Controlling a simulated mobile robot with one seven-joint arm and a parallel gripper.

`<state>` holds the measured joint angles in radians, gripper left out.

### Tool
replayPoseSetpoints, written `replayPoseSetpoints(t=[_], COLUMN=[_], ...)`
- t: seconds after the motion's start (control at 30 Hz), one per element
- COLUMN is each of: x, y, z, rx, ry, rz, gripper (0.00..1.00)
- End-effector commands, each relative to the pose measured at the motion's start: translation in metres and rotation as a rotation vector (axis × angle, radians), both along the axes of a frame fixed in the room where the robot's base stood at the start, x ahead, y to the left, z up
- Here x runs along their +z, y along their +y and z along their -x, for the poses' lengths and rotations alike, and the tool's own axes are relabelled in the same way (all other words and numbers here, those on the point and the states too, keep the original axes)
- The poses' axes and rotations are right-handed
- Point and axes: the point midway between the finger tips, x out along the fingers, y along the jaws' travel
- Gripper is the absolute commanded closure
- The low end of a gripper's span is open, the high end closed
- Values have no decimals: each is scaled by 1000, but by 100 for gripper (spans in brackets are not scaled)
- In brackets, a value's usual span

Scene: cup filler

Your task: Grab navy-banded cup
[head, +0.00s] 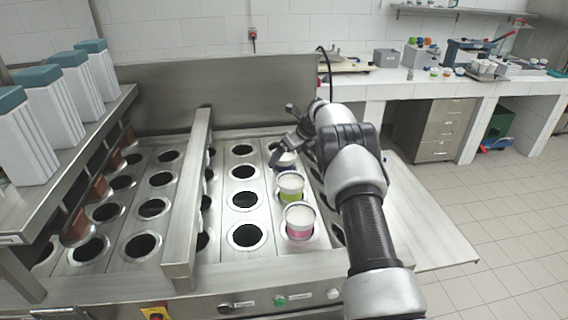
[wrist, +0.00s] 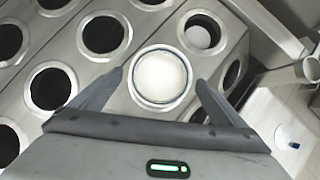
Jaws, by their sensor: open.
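The navy-banded cup (head: 286,159) stands in a hole of the steel cup plate, farthest back of the row of cups. It is white with a dark blue-purple band, partly hidden by my gripper in the head view. In the wrist view the cup (wrist: 160,77) shows from above as a white round top with a thin dark rim. My gripper (wrist: 159,82) is open, with one finger on each side of this cup. Clear gaps show between the fingers and the cup. In the head view my gripper (head: 288,146) is over the cup.
A green-banded cup (head: 290,187) and a pink-banded cup (head: 299,220) stand nearer in the same row. A raised steel rail (head: 190,200) runs along the left. Many plate holes are empty.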

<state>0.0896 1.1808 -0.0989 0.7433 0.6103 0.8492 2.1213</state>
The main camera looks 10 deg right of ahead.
Motion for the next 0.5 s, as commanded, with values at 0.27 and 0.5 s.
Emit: replayPoseSetpoints(t=[0.27, 0.5], x=[-27, -28], y=[10, 10], z=[-14, -15], rx=[0, -1], ry=[0, 0], rz=[2, 1], gripper=[5, 5])
